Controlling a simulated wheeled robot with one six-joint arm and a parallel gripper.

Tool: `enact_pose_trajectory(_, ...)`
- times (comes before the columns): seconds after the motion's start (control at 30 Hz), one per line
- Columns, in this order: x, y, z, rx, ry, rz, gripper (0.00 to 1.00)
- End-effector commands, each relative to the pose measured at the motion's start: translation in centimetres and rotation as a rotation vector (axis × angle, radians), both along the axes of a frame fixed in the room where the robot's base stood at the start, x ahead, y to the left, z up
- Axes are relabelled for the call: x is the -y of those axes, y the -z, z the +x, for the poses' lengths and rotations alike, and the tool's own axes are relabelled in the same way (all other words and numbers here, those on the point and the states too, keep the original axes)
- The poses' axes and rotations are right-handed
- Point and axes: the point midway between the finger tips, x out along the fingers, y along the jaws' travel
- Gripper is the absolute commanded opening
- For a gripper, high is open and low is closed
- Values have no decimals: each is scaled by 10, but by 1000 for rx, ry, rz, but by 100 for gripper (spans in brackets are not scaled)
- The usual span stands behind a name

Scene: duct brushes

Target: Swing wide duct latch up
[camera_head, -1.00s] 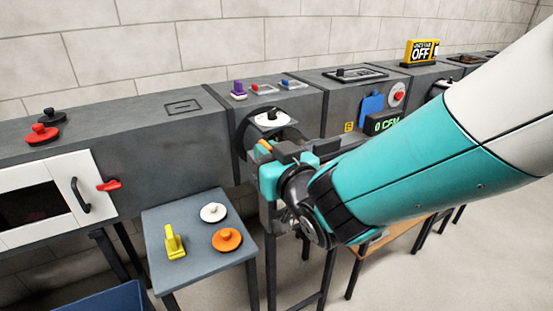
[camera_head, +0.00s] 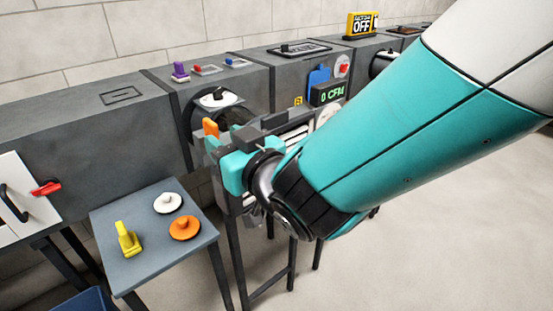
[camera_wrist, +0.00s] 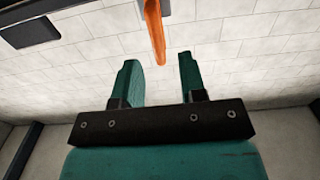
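A red latch (camera_head: 46,188) sits at the right edge of a white door (camera_head: 28,200) on the wide grey duct (camera_head: 80,135), at the left of the head view. It sticks out roughly sideways, beside the door's black handle (camera_head: 14,203). My gripper (camera_head: 215,150) is well to the right of the latch, in front of a round dark opening in the duct. In the wrist view my gripper (camera_wrist: 160,75) has its two teal fingers apart with nothing between them. The latch is not in the wrist view.
An orange piece (camera_head: 210,127) is close to my gripper and also shows beyond the fingers in the wrist view (camera_wrist: 155,30). A small grey table (camera_head: 140,260) holds a yellow brush (camera_head: 128,240), a white disc (camera_head: 167,202) and an orange disc (camera_head: 184,228). Floor at right is clear.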

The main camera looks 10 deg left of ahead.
Motion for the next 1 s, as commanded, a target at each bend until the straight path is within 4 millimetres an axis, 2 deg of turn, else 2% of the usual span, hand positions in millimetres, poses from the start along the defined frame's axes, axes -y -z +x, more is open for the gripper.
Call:
enact_pose_trajectory(0.2, 44, 7, -40, 1, -4, 1, 38)
enact_pose_trajectory(0.4, 77, 6, -67, 1, -3, 1, 38)
enact_pose_trajectory(0.63, 94, 2, -81, 1, -2, 1, 38)
enact_pose_trajectory(1.0, 96, 1, -83, -1, -1, -1, 38)
